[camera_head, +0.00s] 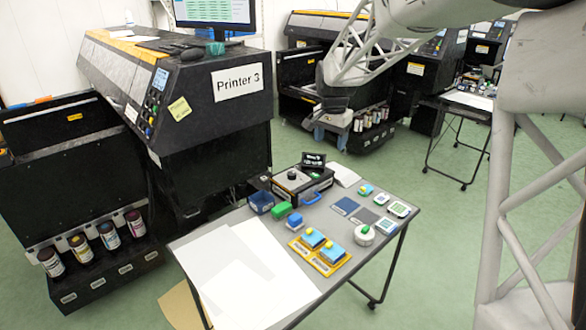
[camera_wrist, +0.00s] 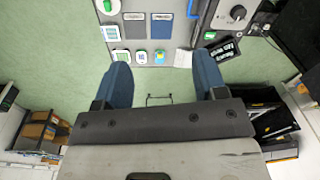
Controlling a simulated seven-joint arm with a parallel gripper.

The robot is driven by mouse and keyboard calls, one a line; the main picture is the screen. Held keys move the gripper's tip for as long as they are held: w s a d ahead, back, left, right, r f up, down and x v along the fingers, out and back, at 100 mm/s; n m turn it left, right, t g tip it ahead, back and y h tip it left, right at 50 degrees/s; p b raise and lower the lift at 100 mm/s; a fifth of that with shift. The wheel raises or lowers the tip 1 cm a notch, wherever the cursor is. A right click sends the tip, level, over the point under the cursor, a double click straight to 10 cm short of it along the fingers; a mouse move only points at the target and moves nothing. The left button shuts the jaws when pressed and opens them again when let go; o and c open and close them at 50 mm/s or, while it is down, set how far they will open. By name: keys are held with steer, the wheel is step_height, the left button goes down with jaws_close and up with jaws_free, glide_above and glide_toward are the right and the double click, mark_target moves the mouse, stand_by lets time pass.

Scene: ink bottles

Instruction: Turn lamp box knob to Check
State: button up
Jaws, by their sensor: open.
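The lamp box (camera_head: 302,186) is a dark box with a light top panel and a round black knob (camera_head: 292,175), at the far end of the grey table. In the wrist view the lamp box (camera_wrist: 222,14) is at the top right with its knob (camera_wrist: 238,12). A black sign with white lettering (camera_head: 313,160) stands behind the box. The knob's setting is too small to read. My gripper (camera_head: 331,138) is open and empty, above and beyond the table; its blue fingers (camera_wrist: 163,70) are apart in the wrist view, away from the knob.
Printer 3 (camera_head: 215,100) stands close behind, left of the box.

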steer(key=w+a+f+m, duration=0.2)
steer(key=w+a+f, duration=0.45)
steer(key=w, duration=0.45)
steer(key=m+g, duration=0.1)
glide_above(291, 173)
steer(key=f, duration=1.1)
steer(key=shift+s+d+f, duration=0.1)
steer(key=shift+s+d, duration=0.15)
steer(key=shift+w+a+f, duration=0.15)
steer(key=shift+a+f, duration=0.05)
steer(key=shift+f, duration=0.1)
steer(key=shift+f, duration=0.1)
steer(key=shift+f, duration=3.8)
steer(key=c, duration=0.9)
